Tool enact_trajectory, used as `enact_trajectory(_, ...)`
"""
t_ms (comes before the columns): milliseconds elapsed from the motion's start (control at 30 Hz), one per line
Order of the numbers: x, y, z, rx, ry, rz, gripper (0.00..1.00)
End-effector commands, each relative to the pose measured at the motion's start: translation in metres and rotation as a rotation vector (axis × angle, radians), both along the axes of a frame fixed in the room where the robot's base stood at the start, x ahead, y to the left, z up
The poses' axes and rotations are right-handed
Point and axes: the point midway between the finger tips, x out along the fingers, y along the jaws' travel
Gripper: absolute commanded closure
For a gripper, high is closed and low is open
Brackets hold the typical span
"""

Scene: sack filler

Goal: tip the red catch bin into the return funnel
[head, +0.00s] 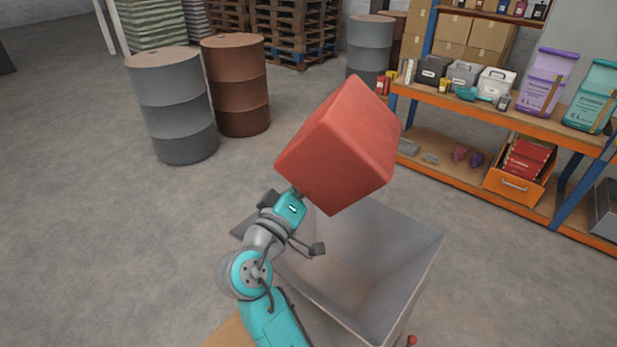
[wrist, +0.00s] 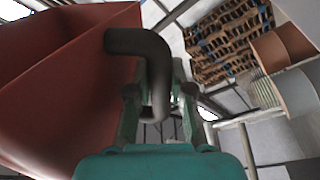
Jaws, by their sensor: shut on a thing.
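The red catch bin (head: 345,143) is tilted in the air above the return funnel. It also fills the left of the wrist view (wrist: 60,85). The return funnel (head: 395,285) is a grey, open-topped hopper below the bin, with sloping inner walls. My gripper (head: 297,194) is at the bin's lower left side. In the wrist view my gripper (wrist: 155,100) is shut on the bin's dark bent handle (wrist: 150,50). The inside of the bin is hidden in the head view, so I cannot tell what it holds.
A grey drum (head: 172,105) and a rusty drum (head: 236,85) stand at the back left, with wooden pallets (head: 295,30) behind. An orange and blue shelf (head: 500,115) with boxes and bags is at the right. Open concrete floor lies on the left.

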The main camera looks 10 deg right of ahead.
Motion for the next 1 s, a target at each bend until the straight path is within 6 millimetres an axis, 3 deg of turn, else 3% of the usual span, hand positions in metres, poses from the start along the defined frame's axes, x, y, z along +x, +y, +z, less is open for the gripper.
enact_trajectory(367,0.000,0.000,0.001,-0.010,0.005,0.000,1.00)
enact_trajectory(800,0.000,0.000,0.025,-0.343,0.226,0.001,1.00)
enact_trajectory(1000,0.000,0.000,0.030,-0.417,0.276,0.000,1.00)
